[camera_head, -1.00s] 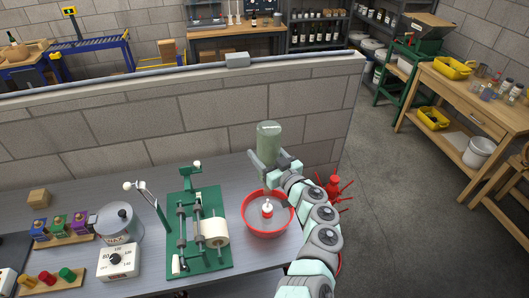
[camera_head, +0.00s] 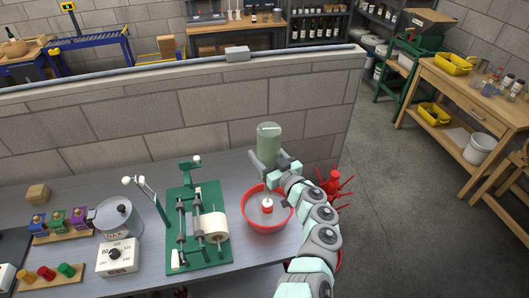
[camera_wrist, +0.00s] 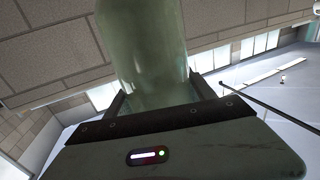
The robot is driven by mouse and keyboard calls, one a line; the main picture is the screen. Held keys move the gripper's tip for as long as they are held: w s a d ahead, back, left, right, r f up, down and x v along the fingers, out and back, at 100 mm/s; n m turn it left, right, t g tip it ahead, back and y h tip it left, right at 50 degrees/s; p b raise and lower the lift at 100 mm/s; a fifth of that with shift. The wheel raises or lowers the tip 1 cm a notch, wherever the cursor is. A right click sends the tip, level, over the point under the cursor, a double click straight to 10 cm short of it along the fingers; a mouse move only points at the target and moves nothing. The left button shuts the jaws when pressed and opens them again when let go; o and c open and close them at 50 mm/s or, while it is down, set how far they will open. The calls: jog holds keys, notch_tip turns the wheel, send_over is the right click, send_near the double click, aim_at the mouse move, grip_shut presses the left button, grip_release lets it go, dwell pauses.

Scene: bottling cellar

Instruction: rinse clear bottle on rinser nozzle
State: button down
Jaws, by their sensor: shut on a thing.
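The clear, greenish bottle (camera_head: 268,142) is upside down, its flat base up. My gripper (camera_head: 272,170) is shut on its side, and the wrist view shows the glass body (camera_wrist: 145,45) between the two fingers (camera_wrist: 160,105). The neck seems to point down at the rinser nozzle (camera_head: 267,205), white and red, in the middle of the red rinser bowl (camera_head: 247,222). The neck's end is small and partly hidden by my gripper, so I cannot tell whether it touches the nozzle.
A green labelling device (camera_head: 183,258) with a white roll stands left of the bowl. A pot (camera_head: 117,222) and a white dial box (camera_head: 117,258) stand further left. A block wall (camera_head: 130,128) runs behind the bench. A red rack (camera_head: 335,185) is right of my arm.

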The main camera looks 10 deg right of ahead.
dwell(0.4)
jog(key=shift+f+b, duration=0.7)
jog(key=shift+f, duration=1.25)
jog(key=shift+f, duration=0.15)
jog(key=shift+f, duration=0.2)
jog(key=shift+f, duration=0.25)
